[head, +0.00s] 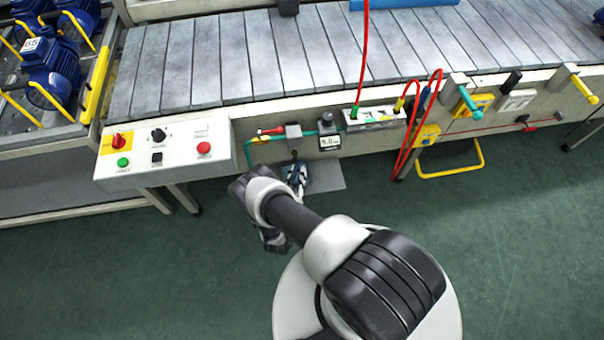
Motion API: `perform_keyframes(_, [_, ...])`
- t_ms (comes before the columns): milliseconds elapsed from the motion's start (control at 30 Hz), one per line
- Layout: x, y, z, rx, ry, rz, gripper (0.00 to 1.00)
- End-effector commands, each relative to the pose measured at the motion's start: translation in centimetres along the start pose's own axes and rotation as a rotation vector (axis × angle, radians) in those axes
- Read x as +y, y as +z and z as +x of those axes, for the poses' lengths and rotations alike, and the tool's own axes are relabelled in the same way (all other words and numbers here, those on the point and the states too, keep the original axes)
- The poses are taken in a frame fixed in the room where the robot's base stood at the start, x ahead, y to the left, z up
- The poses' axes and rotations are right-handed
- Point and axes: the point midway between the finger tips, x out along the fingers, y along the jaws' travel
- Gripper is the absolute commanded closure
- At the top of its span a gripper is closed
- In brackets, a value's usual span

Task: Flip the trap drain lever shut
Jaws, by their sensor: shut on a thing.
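My gripper (296,174) is at the front of the conveyor, just below the small grey trap unit (293,131) on the air line. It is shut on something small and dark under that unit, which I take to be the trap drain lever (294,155). The fingers and my arm hide most of the lever, so its exact angle cannot be told. A red-handled valve (271,130) with a yellow part sits just left of the unit, apart from my gripper.
A digital gauge (329,142) reading about 5.0 is close on the right. A control box (165,150) with knobs and buttons juts out at left. Red hoses (412,125) hang at right, near a yellow foot bar (455,174). The green floor is clear.

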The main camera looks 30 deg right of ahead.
Motion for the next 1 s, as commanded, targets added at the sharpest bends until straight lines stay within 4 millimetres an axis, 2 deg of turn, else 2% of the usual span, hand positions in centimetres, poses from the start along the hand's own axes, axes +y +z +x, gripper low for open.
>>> perform_keyframes(100, [-1.0,-0.4,-0.2,-0.010,0.079,0.008,1.00])
perform_keyframes(433, [-2.0,-0.5,-0.4,-0.044,0.244,0.004,1.00])
perform_keyframes(1000, [-2.2,-0.6,-0.4,-0.052,0.290,0.001,1.00])
